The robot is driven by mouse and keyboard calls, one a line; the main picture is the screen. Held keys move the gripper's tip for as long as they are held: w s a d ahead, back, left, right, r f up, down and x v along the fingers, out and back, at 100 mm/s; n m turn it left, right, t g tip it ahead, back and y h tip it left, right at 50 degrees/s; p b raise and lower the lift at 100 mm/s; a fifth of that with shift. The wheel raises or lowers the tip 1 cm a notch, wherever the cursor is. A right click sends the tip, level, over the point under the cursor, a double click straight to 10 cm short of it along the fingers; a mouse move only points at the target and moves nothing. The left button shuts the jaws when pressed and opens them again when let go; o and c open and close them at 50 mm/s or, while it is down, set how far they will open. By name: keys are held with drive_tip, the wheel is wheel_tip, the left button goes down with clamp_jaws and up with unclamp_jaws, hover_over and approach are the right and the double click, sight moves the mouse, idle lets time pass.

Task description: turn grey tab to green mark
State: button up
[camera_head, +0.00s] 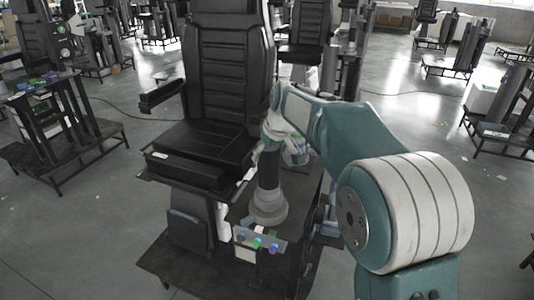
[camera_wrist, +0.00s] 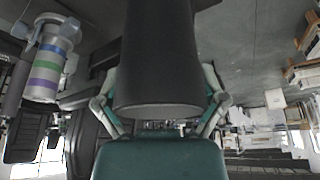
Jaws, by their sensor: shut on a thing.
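My gripper (camera_head: 272,138) is at the top of a dark upright column (camera_head: 268,172) beside the black seat. In the wrist view, the fingers of my gripper (camera_wrist: 160,98) lie on both sides of a dark cylinder (camera_wrist: 165,55), shut on it. A pale cylinder with blue, green and purple bands stands at the left of the wrist view; its green band (camera_wrist: 46,66) is between the other two. A grey piece (camera_wrist: 52,24) sits at its upper end; I cannot tell if this is the grey tab. The column's grey base (camera_head: 268,207) shows in the head view.
A black seat (camera_head: 205,140) stands just left of the column. A small panel (camera_head: 262,236) with blue, green and purple pieces is in front of the column's base. Other stands and seats fill the background. Open grey floor (camera_head: 420,120) lies to the right.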

drive_tip(key=shift+f, duration=0.3)
drive_tip(key=n+g, duration=0.1)
drive_tip(key=n, duration=0.1)
drive_tip(key=n+y, duration=0.1)
drive_tip(key=n, duration=0.2)
drive_tip(key=shift+s+a+f+g, duration=0.1)
drive_tip(key=shift+s+g, duration=0.05)
drive_tip(key=shift+g, duration=0.25)
drive_tip(key=n+g, duration=0.1)
drive_tip(key=n, duration=0.2)
drive_tip(key=n+g, duration=0.1)
drive_tip(key=n, duration=0.2)
drive_tip(key=shift+s, duration=0.2)
drive_tip(key=shift+n+g, duration=0.3)
drive_tip(key=shift+n, duration=0.1)
drive_tip(key=o, duration=1)
